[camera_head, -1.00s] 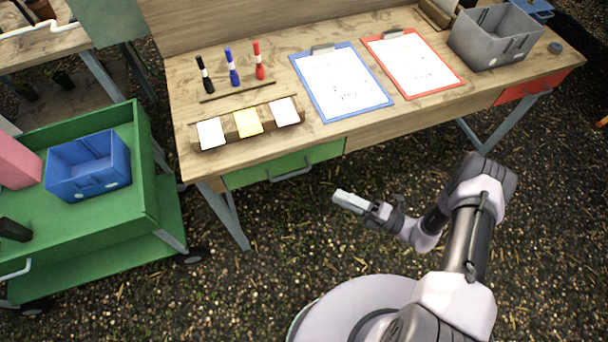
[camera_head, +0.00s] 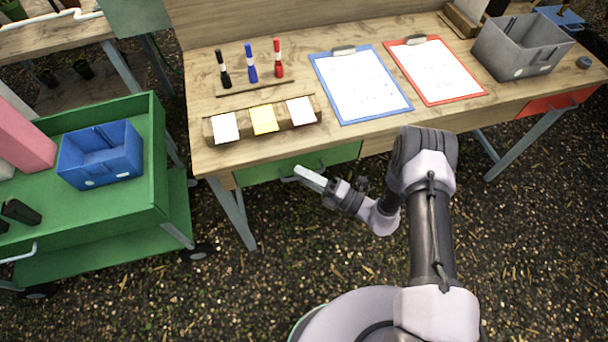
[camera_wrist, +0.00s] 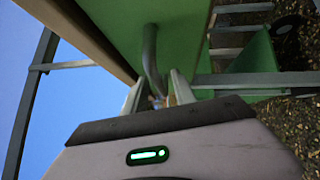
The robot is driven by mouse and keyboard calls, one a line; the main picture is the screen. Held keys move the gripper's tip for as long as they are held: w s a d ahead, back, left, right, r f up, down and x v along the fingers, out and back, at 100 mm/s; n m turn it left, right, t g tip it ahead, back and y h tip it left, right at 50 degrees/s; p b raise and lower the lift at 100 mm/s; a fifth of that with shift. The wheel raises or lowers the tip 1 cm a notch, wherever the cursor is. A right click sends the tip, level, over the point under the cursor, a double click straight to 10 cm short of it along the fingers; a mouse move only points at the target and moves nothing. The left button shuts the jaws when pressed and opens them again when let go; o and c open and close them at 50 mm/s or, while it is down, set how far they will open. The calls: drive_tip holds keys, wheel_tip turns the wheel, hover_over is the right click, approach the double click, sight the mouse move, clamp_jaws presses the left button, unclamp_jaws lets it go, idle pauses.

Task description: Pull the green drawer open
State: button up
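The green drawer (camera_head: 338,156) sits under the left part of the wooden desk and looks shut. Its front fills the top of the wrist view (camera_wrist: 115,25), with the grey bar handle (camera_wrist: 150,55) running down it. My gripper (camera_head: 303,174) is at the drawer front, in front of the handle, partly hiding it in the head view. In the wrist view my gripper's two fingers (camera_wrist: 158,88) are apart, with the handle's near end between them. I cannot tell whether they touch it.
On the desk (camera_head: 200,155) are a card holder, markers, two clipboards and a grey bin (camera_head: 520,48). A green cart (camera_head: 155,170) with a blue bin (camera_head: 100,155) stands left of the desk. A red drawer (camera_head: 555,103) is at the right end.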

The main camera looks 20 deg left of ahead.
clamp_jaws()
idle(1.3)
